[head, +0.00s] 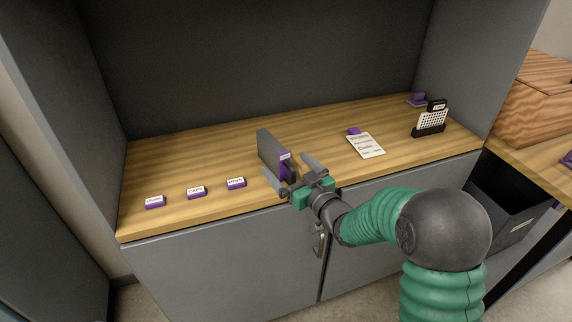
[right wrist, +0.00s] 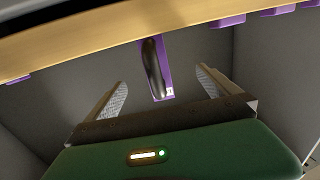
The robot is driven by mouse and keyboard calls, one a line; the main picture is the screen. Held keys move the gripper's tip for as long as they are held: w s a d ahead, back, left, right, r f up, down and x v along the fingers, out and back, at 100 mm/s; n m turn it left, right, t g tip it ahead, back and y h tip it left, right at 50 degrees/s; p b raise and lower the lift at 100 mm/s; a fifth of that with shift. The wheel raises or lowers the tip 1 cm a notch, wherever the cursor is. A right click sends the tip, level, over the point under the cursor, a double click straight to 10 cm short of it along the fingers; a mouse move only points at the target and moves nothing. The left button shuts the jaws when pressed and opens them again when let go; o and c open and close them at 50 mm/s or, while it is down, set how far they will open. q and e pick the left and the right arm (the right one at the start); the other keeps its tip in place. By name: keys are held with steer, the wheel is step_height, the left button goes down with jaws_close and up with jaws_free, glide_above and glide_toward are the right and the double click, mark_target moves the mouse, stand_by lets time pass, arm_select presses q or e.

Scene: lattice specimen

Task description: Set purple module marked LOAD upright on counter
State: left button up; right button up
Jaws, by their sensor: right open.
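A grey slab-like module (head: 270,148) with a purple front edge stands upright on the wooden counter (head: 225,207). A small white label is on its purple edge, too small to read. In the right wrist view the purple edge (right wrist: 167,72) shows with a dark handle-like bar, between and beyond the fingers. My right gripper (head: 294,170) is open at the counter's front edge, one finger on each side of the module's front, with visible gaps in the wrist view (right wrist: 160,88). My left gripper is not in view.
Several purple items lie around: three small labelled blocks (head: 196,192) in a row at the left, and one by a paper card (head: 366,145). A white perforated rack (head: 430,122) stands at the right. Grey cabinet walls close in the back and sides. Wooden boxes (head: 535,95) stand far right.

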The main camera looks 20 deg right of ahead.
mark_target(295, 174)
steer(key=shift+v, duration=2.05)
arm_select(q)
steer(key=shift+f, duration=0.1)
